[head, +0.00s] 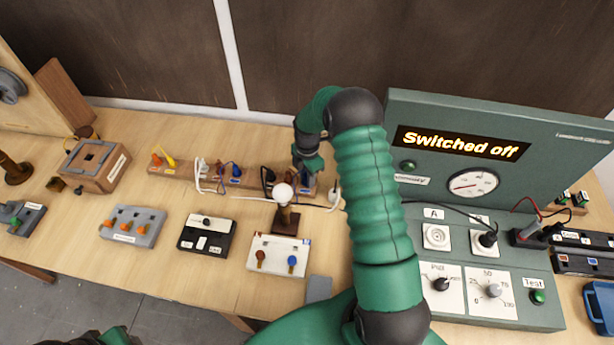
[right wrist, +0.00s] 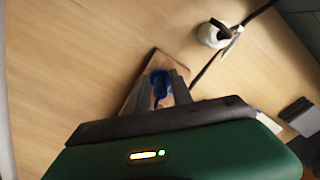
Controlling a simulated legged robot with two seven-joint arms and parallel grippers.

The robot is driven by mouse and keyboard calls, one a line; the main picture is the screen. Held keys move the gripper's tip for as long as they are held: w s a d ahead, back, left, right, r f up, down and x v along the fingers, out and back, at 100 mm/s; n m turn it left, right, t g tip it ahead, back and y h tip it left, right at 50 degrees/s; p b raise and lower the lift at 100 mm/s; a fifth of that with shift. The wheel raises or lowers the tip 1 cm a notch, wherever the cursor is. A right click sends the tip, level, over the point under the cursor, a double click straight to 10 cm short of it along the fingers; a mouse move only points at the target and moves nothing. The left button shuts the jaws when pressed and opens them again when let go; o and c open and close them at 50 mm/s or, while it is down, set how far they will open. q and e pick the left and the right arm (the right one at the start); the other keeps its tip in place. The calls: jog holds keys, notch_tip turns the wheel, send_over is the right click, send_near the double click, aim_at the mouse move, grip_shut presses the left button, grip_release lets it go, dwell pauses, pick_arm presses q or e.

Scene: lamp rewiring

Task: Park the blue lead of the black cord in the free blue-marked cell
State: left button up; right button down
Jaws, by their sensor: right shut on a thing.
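The wooden rack (head: 180,173) with several cells and coloured leads lies along the back of the bench. My right gripper (head: 308,172) is at the rack's right end. In the right wrist view my right gripper (right wrist: 161,98) is shut on a blue lead end (right wrist: 157,80), above the tip of the wooden rack (right wrist: 143,72). I cannot tell whether the lead is seated in a cell. A black lead (head: 268,176) stands in the rack just left of the gripper, and a blue one (head: 235,171) further left. My left gripper does not show.
A lamp with a white bulb (head: 283,192) stands just in front of the gripper. A white plug (right wrist: 212,34) with a black cord (right wrist: 207,70) lies beside the rack. The green test panel (head: 480,185), reading "Switched off", stands to the right. Trays (head: 134,224) stand in front of the rack.

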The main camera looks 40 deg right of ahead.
jog(key=shift+f, duration=0.35)
jog(key=c, duration=1.1)
grip_release()
jog(key=shift+o, duration=0.2)
